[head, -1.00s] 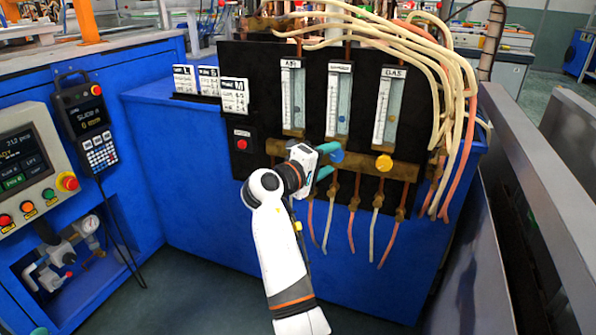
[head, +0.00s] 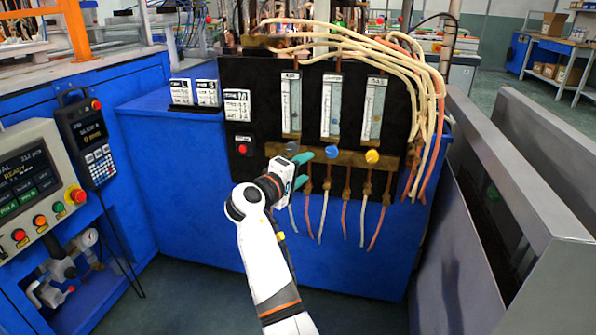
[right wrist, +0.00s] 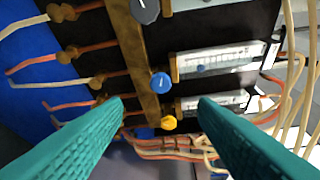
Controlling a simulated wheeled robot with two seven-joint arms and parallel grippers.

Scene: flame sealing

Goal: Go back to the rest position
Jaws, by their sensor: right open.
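My right gripper (head: 308,170) is in front of the black flow panel (head: 262,110), just below the grey knob (head: 291,147). Its two teal fingers are apart with nothing between them. In the right wrist view the open fingers (right wrist: 160,106) point toward the brass bar (right wrist: 150,85), with the blue knob (right wrist: 161,83) and yellow knob (right wrist: 169,123) beyond the tips. In the head view the blue knob (head: 331,152) and yellow knob (head: 372,156) stand clear to the right of the gripper. My left gripper is not in view.
Thin hoses (head: 345,215) hang below the brass bar close to the fingers. Thick hoses (head: 425,100) drape at the panel's right. A blue cabinet (head: 190,190) carries the panel. A control box (head: 40,185) is at left, grey metal rails (head: 530,180) at right.

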